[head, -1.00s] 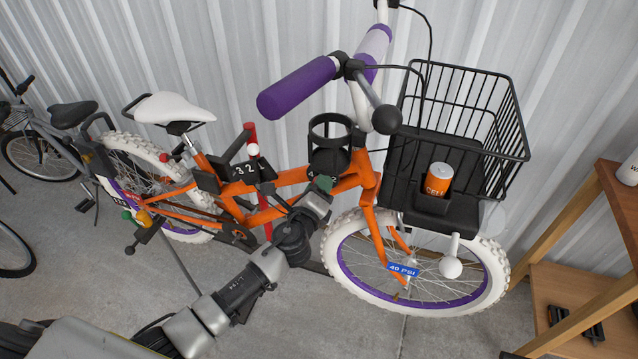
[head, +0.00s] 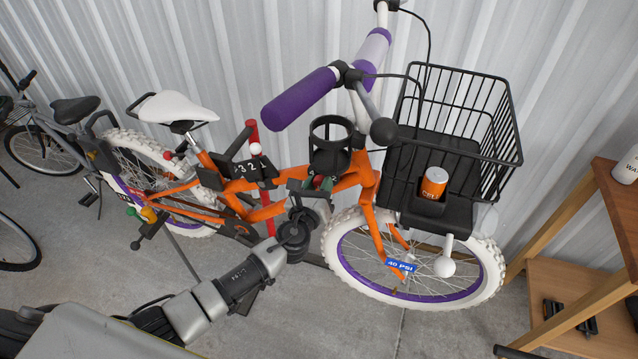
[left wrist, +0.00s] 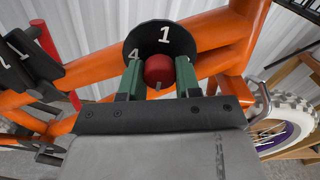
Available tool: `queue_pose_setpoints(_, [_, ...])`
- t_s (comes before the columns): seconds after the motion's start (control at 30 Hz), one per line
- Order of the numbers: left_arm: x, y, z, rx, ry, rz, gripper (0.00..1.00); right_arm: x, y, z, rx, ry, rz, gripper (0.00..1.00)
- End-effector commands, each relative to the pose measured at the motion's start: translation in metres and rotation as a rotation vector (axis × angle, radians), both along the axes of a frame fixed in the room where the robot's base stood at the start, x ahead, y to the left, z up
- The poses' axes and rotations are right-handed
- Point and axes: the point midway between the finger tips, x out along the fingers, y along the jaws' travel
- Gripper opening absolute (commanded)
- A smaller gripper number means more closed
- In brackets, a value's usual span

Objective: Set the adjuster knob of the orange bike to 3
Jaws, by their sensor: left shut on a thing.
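The orange bike (head: 265,213) stands side-on against the wall. Its red adjuster knob (left wrist: 158,69) sits on a black dial (left wrist: 163,36) on the frame. In the left wrist view the dial shows "1" at its top and "4" at its left; its lower part is hidden. A small grey mark shows low on the knob, but I cannot tell which number is set. My left gripper (head: 319,183) has its green fingers on either side of the knob and is shut on it. My right gripper is out of view.
A black holder (head: 330,158) is just above the knob. A black plate marked "3 2 1" (head: 250,172) with a white-tipped lever is to its left. The front basket (head: 475,130) and a wooden shelf (head: 610,178) are at right. A grey bike (head: 45,140) stands at left.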

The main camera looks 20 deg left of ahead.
Motion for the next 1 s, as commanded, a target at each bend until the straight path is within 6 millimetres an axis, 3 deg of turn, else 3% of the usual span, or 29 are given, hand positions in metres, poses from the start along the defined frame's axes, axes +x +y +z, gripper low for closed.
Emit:
queue_pose_setpoints(0.53, [-0.0007, -0.0002, -0.0019, 0.025, 0.002, -0.001, 0.09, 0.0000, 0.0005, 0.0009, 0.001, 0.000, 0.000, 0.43])
queue_pose_setpoints(0.57, [-0.0007, -0.0002, -0.0019, 0.025, 0.002, -0.001, 0.37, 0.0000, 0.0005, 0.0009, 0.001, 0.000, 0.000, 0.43])
queue_pose_setpoints(0.7, [-0.0005, -0.0001, -0.0014, 0.024, 0.002, -0.001, 0.58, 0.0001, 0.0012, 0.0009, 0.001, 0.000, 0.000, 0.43])
queue_pose_setpoints(1.0, [-0.0022, 0.0001, -0.0009, 0.024, 0.000, 0.000, 0.58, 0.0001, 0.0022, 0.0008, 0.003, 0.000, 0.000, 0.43])
